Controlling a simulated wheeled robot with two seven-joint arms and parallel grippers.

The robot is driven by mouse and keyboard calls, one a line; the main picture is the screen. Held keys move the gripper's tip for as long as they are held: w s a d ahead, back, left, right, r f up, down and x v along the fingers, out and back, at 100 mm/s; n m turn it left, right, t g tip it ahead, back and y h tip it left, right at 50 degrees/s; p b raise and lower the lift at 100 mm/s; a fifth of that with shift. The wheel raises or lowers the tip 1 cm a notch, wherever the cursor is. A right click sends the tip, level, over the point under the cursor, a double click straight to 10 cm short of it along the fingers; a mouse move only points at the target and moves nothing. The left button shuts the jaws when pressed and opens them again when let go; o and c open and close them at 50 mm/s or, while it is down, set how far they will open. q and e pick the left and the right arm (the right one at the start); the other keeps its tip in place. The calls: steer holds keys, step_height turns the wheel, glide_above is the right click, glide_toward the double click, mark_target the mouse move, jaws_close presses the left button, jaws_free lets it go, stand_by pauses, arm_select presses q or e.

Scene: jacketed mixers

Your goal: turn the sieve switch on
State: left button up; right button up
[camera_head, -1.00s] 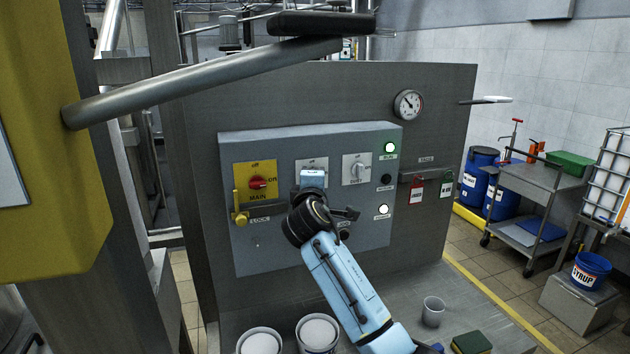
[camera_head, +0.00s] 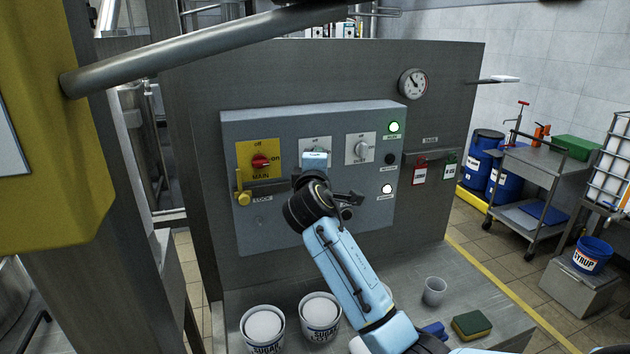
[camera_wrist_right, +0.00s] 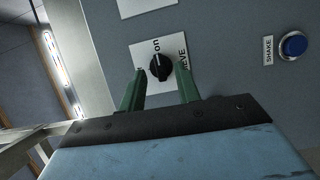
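The sieve switch is a black knob (camera_wrist_right: 160,68) on a white plate (camera_wrist_right: 143,53) marked "on" and "SIEVE" in the right wrist view. A pale mark shows on the knob's "on" side; its exact setting is hard to read. My right gripper (camera_wrist_right: 162,80) is open, its green fingers on either side of the knob with visible gaps. In the head view the gripper covers that knob, and only the upper part of its plate (camera_head: 315,143) shows on the grey control panel (camera_head: 290,120). My left gripper is not in view.
The red main switch (camera_head: 260,161) and yellow lock lever (camera_head: 242,190) are left of my gripper. Another knob (camera_head: 361,149) is close on the right. A blue shake button (camera_wrist_right: 293,45) shows in the wrist view. Sugar buckets (camera_head: 264,325), a cup (camera_head: 434,291) and a sponge (camera_head: 471,325) stand below.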

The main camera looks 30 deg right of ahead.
steer(key=b+v, duration=0.2)
steer(key=v, duration=0.9)
steer(key=shift+s, duration=0.1)
